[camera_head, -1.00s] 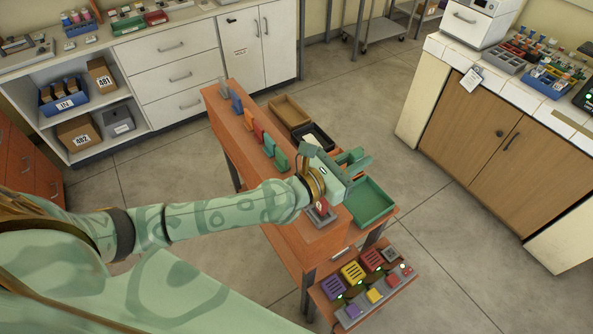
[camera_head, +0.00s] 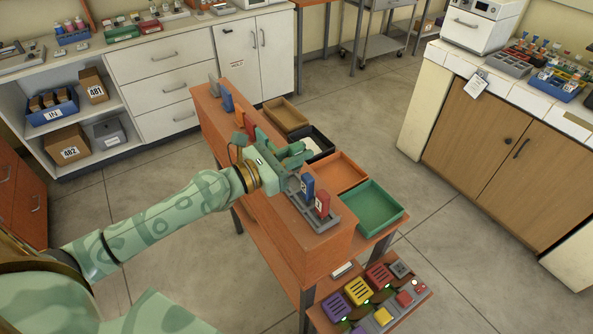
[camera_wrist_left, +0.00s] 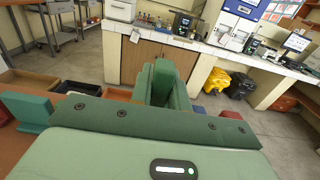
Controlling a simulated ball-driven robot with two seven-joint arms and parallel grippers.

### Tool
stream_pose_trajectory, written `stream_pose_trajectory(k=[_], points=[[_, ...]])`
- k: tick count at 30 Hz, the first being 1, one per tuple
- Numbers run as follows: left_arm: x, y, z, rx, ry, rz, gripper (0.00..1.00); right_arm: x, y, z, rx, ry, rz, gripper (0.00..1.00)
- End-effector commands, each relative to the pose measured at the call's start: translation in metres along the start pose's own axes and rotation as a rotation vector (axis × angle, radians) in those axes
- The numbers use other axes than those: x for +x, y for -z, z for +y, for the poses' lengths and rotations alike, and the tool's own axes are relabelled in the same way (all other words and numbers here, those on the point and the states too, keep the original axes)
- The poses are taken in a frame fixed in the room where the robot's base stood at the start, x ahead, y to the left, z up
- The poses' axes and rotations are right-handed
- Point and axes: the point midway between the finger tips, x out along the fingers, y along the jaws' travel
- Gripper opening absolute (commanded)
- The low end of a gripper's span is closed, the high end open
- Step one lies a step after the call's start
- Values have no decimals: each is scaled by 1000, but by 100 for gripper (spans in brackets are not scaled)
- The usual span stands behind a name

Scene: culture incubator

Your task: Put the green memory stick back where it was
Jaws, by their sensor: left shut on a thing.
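My left gripper (camera_head: 275,172) is over the orange-brown bench, just behind a grey rack (camera_head: 336,220). It is shut on a green block, seemingly the green memory stick (camera_wrist_left: 162,80), which shows between the green fingers in the left wrist view; in the head view the gripper mostly hides it. A blue stick (camera_head: 307,187) and a red stick (camera_head: 321,204) stand upright in the grey rack. A teal block (camera_wrist_left: 25,108) shows in the wrist view. My right gripper is out of view.
Beside the row lie a brown tray (camera_head: 283,101), a black tray (camera_head: 326,143), an orange tray (camera_head: 358,167) and a green tray (camera_head: 393,230). A lower shelf at the front holds a panel (camera_head: 354,313) with coloured blocks.

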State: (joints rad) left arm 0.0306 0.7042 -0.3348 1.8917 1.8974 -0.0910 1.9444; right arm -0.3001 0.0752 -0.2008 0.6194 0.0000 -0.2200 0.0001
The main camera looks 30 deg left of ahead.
Motion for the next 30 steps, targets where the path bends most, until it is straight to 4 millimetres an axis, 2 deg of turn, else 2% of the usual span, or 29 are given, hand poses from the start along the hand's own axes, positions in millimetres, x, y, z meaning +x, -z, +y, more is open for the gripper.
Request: stream_pose_trajectory(k=[3, 6, 15, 21, 22, 24, 30], points=[[-2, 23, 4, -6, -1, 2, 0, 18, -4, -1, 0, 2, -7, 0], [-2, 36, 4, -5, -2, 2, 0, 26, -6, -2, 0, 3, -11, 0], [-2, 35, 4, 0, 0, 1, 0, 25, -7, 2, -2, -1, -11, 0], [-2, 42, 4, -1, 0, 1, 0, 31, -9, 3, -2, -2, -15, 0], [-2, 41, 4, -1, 0, 1, 26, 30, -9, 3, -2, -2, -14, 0], [-2, 40, 4, -1, 0, 1, 39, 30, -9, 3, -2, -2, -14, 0], [-2, 40, 4, 0, 0, 1, 39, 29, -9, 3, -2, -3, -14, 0]])
